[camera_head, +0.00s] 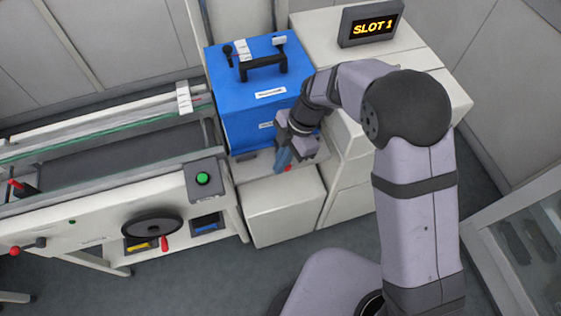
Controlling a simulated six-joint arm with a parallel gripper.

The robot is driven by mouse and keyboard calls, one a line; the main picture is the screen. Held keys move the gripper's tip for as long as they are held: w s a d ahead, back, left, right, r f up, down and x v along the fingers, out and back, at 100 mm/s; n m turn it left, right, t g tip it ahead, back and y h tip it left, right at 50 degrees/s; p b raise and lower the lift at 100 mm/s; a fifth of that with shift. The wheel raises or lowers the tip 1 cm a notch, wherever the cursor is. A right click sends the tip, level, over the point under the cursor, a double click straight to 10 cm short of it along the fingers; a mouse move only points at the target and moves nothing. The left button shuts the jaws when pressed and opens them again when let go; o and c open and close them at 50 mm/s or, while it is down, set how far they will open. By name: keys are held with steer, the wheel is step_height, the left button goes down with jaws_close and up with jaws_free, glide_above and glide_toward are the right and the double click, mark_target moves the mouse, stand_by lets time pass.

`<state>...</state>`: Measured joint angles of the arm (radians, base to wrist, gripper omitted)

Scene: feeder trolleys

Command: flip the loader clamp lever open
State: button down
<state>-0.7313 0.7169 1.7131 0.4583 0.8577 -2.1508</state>
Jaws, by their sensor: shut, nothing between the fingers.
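The blue loader box (262,108) with a black top handle stands upright on a pale base, left of my arm. My gripper (291,160) is low at the box's front right corner, pointing down, shut with nothing held. A small red tip (287,169) shows right at the fingers; it may be the end of the clamp lever. The rest of that lever is hidden by my gripper, so I cannot tell its angle or whether the fingers touch it.
A conveyor machine with a green button (203,178) and a black handwheel (151,225) stands at left. A white block (283,208) lies in front of the box. A SLOT 1 display (371,24) sits behind on white cabinets. Grey floor is open at the lower middle.

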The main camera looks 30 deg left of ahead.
steer(key=shift+w+d+n+b, duration=0.2)
steer(key=shift+d+n+b, duration=0.1)
steer(key=shift+n+b, duration=0.35)
steer(key=shift+w+d+f+n+h+b, duration=0.15)
steer(key=shift+w+d+n+h+b, duration=0.2)
steer(key=shift+n+b, duration=0.4)
steer(key=shift+w+d+n+g+h+b, duration=0.3)
steer(key=shift+w+d+n+h+b, duration=0.2)
steer(key=shift+n+b, duration=0.45)
steer(key=shift+w+d+b, duration=0.3)
steer(key=shift+w+b, duration=0.05)
steer(key=shift+w, duration=0.4)
steer(key=shift+w+d+b, duration=0.3)
steer(key=shift+w+b, duration=0.05)
steer(key=shift+w, duration=0.4)
steer(key=shift+r, duration=0.2)
steer(key=b, duration=0.3)
glide_toward(290, 167)
steer(key=r, duration=0.1)
steer(key=d+r, duration=0.1)
steer(key=r, duration=0.1)
steer(key=shift+r, duration=0.1)
